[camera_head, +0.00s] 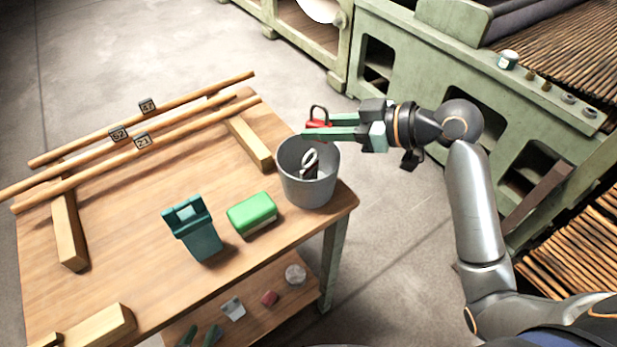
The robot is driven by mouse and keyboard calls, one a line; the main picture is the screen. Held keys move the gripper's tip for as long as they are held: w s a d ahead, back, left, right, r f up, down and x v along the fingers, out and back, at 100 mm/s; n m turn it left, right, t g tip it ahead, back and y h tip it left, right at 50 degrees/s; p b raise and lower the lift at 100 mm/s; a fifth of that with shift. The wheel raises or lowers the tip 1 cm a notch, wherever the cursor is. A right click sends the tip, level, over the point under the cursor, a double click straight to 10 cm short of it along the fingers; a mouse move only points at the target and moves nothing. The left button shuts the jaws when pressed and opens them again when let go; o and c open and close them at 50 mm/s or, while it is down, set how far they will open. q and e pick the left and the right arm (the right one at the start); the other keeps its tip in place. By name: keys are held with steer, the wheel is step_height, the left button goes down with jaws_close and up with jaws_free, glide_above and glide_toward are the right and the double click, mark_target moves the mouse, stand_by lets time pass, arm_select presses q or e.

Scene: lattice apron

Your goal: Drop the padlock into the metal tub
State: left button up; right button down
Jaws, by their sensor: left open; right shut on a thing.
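My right gripper (331,132) comes in from the right and is shut on a red padlock (318,125) with a dark shackle standing up. The padlock is held above the back rim of the grey metal tub (308,192), which stands upright at the table's right corner. Inside the tub is a dark item with a pale loop (309,160); its lower part is hidden.
Numbered rods (150,135) lie on wooden blocks behind. A lower shelf holds small items. A green machine (430,110) stands behind.

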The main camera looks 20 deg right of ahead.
arm_select(q)
steer(key=shift+r, duration=0.1)
arm_select(e)
steer(key=shift+r, duration=0.1)
arm_select(q)
steer(key=shift+w+r, duration=0.1)
arm_select(e)
steer(key=c, duration=0.6)
jaws_free()
arm_select(q)
steer(key=shift+w+d+b, duration=0.15)
steer(key=shift+d+b, duration=0.2)
steer(key=shift+b, duration=0.05)
arm_select(e)
steer(key=v, duration=1.2)
steer(key=shift+s+d, duration=0.15)
steer(key=shift+s, duration=0.05)
arm_select(q)
steer(key=shift+f, duration=0.2)
